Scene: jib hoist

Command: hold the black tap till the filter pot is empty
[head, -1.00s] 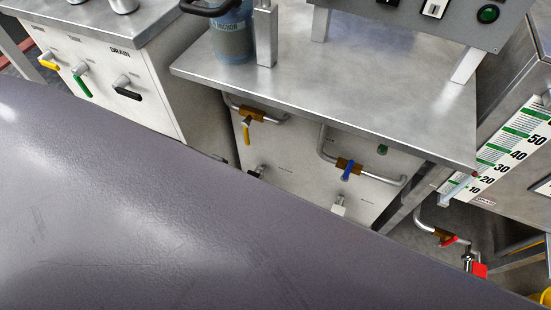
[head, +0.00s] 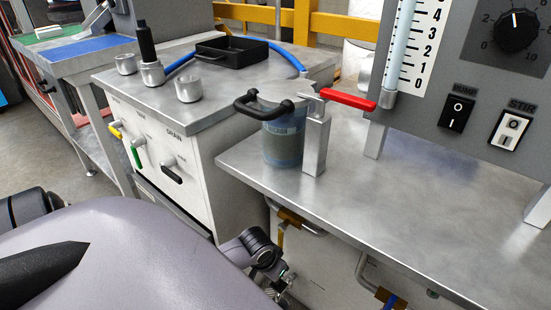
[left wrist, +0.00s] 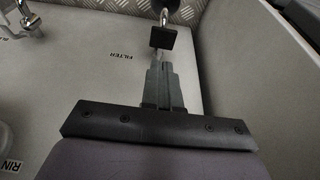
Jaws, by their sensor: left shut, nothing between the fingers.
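The filter pot (head: 284,140) is a bluish see-through pot with a black handle, standing on the steel bench. Its lower part looks darker, but I cannot make out a liquid level. In the left wrist view a tap with a square black paddle (left wrist: 166,38) sits by the FILTER label. My left gripper (left wrist: 163,62) is shut and empty, its tips just below the paddle; I cannot tell whether they touch. Another black-handled tap (head: 172,173), marked DRAIN, is on the left cabinet. My right gripper is not in view.
A red lever (head: 348,98) on a post stands beside the pot. Yellow (head: 116,132) and green (head: 136,155) taps are on the left cabinet. A grey control panel (head: 470,65) stands at right. The bench top (head: 370,205) in front is clear.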

